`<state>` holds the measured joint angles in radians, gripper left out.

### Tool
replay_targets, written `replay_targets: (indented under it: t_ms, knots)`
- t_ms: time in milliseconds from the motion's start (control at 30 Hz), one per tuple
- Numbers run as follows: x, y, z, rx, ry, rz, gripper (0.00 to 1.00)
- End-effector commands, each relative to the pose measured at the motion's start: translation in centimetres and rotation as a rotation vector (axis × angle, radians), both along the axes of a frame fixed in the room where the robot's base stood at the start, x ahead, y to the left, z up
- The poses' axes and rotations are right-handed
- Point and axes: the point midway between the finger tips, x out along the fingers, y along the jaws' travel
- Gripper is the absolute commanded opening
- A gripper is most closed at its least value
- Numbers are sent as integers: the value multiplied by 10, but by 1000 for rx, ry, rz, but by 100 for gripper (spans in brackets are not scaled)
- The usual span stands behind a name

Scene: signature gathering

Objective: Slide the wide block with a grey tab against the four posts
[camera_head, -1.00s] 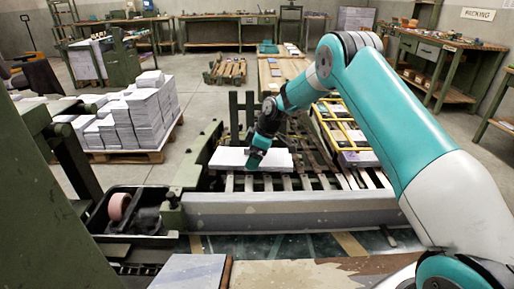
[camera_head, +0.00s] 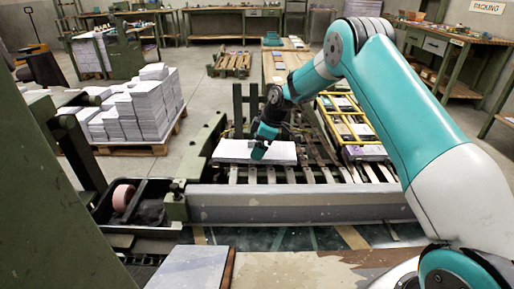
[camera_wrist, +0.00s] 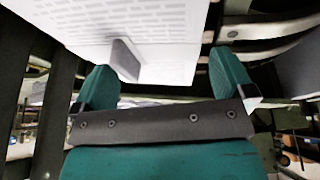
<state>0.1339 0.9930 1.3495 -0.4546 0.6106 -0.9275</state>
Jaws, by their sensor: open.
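The wide block (camera_head: 230,150) is a flat white slab of printed sheets lying on the slatted bed. Its upright grey tab (camera_wrist: 124,60) shows in the wrist view, on the printed top (camera_wrist: 170,20). My gripper (camera_head: 259,152) is over the block's near part in the head view. In the wrist view my gripper (camera_wrist: 163,68) is open, its two teal fingers wide apart. The tab lies between them, closer to the left finger, and is not gripped. Dark green posts (camera_head: 238,110) stand behind the block; I can make out two clearly, and my arm may hide others.
A grey beam (camera_head: 300,203) runs along the front of the slatted bed (camera_head: 320,174). A yellow frame (camera_head: 348,125) holds stacks at the right. Paper stacks (camera_head: 150,105) stand on a pallet at the left. Several bare slats show right of the block.

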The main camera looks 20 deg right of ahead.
Motion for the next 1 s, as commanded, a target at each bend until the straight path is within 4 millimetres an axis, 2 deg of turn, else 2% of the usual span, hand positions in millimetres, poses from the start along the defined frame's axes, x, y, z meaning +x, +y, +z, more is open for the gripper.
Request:
replay_targets:
  t_ms: [400,600,800,1000]
  knots:
    - [-17,-34,93,0,-5,-2,100]
    - [-24,-47,129,0,-4,-2,100]
    - [-28,-53,146,0,-1,0,100]
    - [-28,-54,148,0,-1,0,100]
